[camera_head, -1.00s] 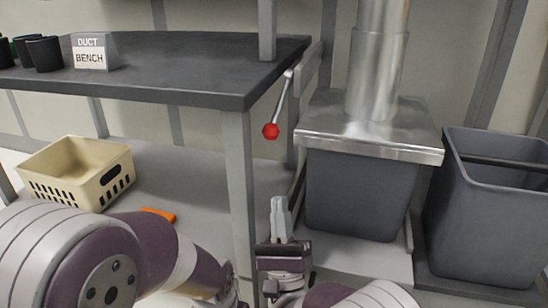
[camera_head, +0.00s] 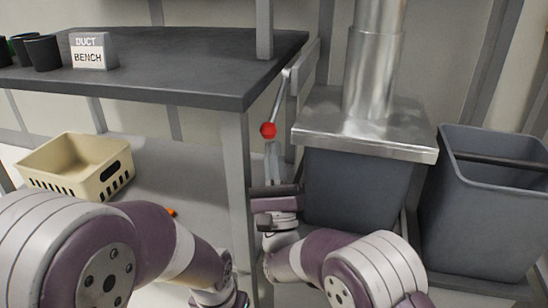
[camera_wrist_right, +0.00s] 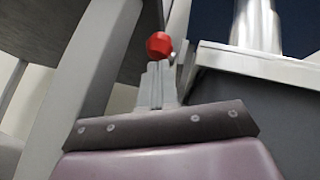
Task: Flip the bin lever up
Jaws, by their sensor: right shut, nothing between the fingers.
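The bin lever (camera_head: 279,98) is a thin metal rod with a red ball knob (camera_head: 268,130) at its lower end. It hangs down at a slant from a pivot near the bench's right end. My right gripper (camera_head: 271,146) points up, shut and empty, with its fingertips just below the knob. In the right wrist view the red knob (camera_wrist_right: 159,45) shows right above the closed fingertips (camera_wrist_right: 158,66); I cannot tell whether they touch. The grey bin (camera_head: 358,190) sits under a metal hood (camera_head: 368,125) to the right. My left arm shows at lower left, but its gripper is not in view.
The dark bench (camera_head: 180,75) with its leg (camera_head: 237,180) stands close left of my right gripper. A second grey bin (camera_head: 485,215) stands at right. A beige basket (camera_head: 75,165) sits on the lower shelf. Black cups and a sign (camera_head: 93,50) stand on the bench.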

